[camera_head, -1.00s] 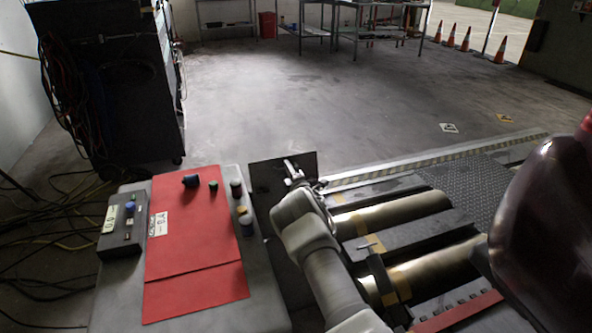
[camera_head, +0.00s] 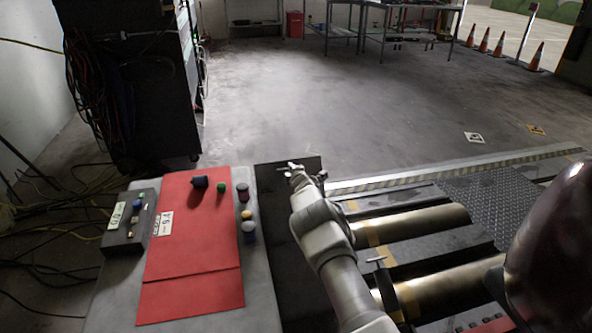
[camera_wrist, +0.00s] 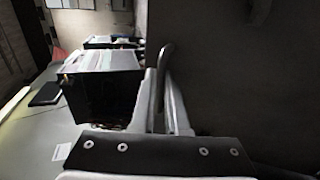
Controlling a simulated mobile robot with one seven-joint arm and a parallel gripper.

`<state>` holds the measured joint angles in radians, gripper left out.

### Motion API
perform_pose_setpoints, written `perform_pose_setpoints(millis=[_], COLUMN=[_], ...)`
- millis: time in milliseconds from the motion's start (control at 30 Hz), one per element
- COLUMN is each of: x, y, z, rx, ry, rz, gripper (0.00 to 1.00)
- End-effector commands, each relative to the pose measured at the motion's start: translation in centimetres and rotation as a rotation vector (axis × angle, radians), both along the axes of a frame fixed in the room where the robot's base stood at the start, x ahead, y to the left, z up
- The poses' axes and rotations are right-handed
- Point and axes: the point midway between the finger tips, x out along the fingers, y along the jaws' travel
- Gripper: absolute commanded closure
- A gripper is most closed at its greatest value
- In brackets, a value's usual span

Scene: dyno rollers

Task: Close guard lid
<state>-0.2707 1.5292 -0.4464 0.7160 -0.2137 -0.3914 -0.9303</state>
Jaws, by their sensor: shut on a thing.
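The guard lid (camera_head: 268,183) is a dark flat panel between the red-topped console and the rollers in the head view. Its far part shows beyond my gripper (camera_head: 294,170), and my arm hides some of its right side. In the wrist view, a broad dark surface, apparently the lid (camera_wrist: 235,75), fills the right side. My gripper (camera_wrist: 165,95) is shut on a thin curved bar, apparently the lid's handle (camera_wrist: 166,58). I cannot tell the lid's exact angle.
The red console top (camera_head: 190,235) with several knobs is left of the lid. Metal rollers (camera_head: 420,225) lie to the right, beside a dark red glossy body (camera_head: 550,245). A dark cabinet with cables (camera_head: 130,90) stands back left. Open floor (camera_head: 330,95) lies beyond.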

Motion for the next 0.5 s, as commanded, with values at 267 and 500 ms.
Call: perform_pose_setpoints(millis=[267,500], x=[1.03,1.13], y=[0.36,0.38], z=[-0.81,-0.82], rx=[0.0,0.0], ry=[0.0,0.001], rz=[0.0,-0.001], gripper=[1.0,1.0])
